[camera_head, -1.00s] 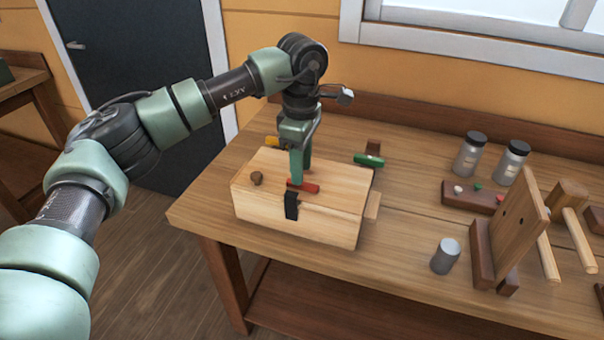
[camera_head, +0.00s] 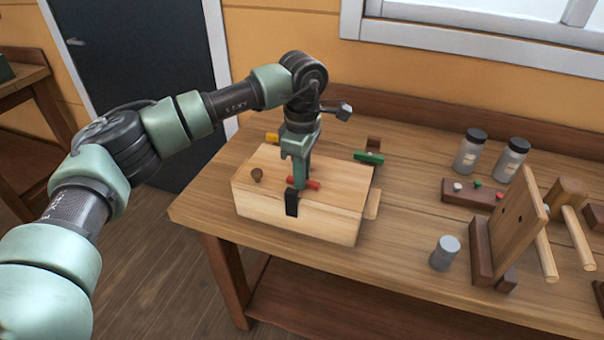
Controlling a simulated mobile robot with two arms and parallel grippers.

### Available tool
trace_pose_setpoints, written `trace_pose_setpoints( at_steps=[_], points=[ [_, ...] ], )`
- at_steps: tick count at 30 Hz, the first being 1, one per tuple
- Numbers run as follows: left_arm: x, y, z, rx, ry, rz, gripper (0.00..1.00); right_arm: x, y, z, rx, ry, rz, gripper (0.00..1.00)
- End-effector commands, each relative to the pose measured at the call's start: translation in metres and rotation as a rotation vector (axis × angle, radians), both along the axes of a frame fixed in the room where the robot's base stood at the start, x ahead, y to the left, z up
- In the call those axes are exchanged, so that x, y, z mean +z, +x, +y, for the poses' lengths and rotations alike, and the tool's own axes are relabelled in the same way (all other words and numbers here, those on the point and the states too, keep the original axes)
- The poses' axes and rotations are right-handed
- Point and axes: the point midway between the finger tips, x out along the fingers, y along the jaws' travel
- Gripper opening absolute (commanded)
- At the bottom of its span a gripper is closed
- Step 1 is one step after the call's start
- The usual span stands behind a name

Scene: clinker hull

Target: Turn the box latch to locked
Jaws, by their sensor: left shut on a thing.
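The wooden box (camera_head: 335,199) sits near the left end of the workbench. A small red latch bar (camera_head: 312,184) lies on its lid near the front edge, just above a black strap (camera_head: 291,204) that hangs over the front face. My left gripper (camera_head: 299,182) points straight down over the lid and is shut on the red bar. Its fingers stand nearly in line and hide part of the bar. Whether the latch is locked cannot be told. My right gripper is not in view.
A yellow piece (camera_head: 272,138) and a green bar (camera_head: 369,158) are behind the box. A grey cylinder (camera_head: 445,253), two jars (camera_head: 468,151) and an upright wooden board (camera_head: 512,235) stand to the right.

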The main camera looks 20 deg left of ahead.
Motion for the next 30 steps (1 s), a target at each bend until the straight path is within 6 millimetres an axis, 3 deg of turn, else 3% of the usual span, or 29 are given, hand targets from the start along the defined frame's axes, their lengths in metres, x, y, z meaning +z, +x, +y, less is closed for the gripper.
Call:
trace_pose_setpoints(
  at_steps=[11, 30],
  points=[
    [-0.001, 0.000, 0.000, -0.183, -0.001, -0.003, 0.00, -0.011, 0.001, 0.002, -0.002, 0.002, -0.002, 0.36],
    [0.000, -0.004, 0.002, -0.783, 0.001, -0.003, 0.00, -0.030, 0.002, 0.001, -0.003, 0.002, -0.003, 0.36]
  ],
)
